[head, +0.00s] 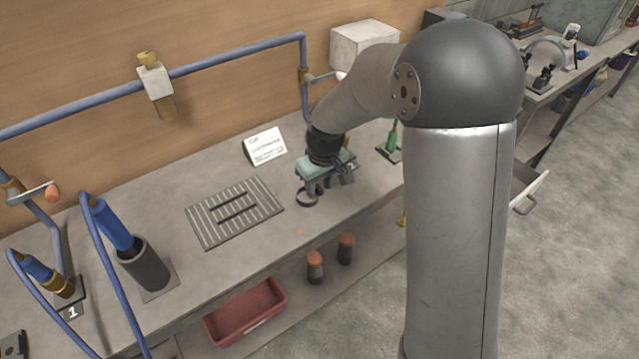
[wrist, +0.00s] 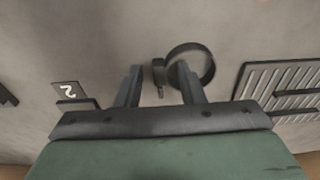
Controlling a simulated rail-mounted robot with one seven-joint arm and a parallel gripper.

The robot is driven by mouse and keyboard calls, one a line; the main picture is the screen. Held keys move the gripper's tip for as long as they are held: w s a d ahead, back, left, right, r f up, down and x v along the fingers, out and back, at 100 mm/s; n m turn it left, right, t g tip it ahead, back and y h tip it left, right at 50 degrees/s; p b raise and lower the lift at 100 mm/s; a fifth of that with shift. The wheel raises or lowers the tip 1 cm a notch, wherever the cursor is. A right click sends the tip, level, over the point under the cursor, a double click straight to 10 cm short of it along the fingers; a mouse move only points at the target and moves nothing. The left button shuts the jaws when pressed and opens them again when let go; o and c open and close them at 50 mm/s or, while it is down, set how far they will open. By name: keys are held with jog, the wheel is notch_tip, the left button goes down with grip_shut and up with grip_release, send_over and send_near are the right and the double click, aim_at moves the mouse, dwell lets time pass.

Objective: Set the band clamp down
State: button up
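The band clamp, a dark thin ring with a small screw housing, appears to lie on the grey bench (head: 345,205). In the head view the band clamp (head: 306,204) shows just below and left of my gripper (head: 318,190). In the wrist view the housing of the band clamp (wrist: 158,75) shows between the two fingers of my gripper (wrist: 158,84), with a gap on each side. Its ring extends past the right finger. The fingers are apart and hold nothing that I can see. How far the fingertips are above the bench is hard to tell.
A slotted grey mat (head: 235,213) lies left of my gripper. A white sign (head: 265,146) stands behind. A green-handled tool (head: 391,142) is to the right. A number 2 marker (wrist: 67,92) shows in the wrist view. A dark cup (head: 145,268) stands at left.

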jog(key=shift+r, duration=0.15)
notch_tip(320, 180, up, 12)
jog(key=s, duration=0.1)
jog(key=s+d+f+m, duration=0.1)
jog(key=s+d, duration=0.3)
jog(key=s, duration=0.4)
jog(key=s+d+f+m, duration=0.1)
jog(key=s+d+m, duration=0.2)
jog(key=s, duration=0.5)
jog(key=s+d+f+m, duration=0.1)
jog(key=s+d+m, duration=0.1)
jog(key=s+d, duration=0.3)
jog(key=s, duration=0.3)
jog(key=shift+s+f+g+h, duration=0.15)
jog(key=shift+f+g+h, duration=0.2)
jog(key=shift+g+h, duration=0.05)
notch_tip(320, 180, down, 12)
jog(key=d+b, duration=0.1)
jog(key=b, duration=1)
jog(key=shift+m, duration=0.4)
jog(key=shift+f, duration=0.1)
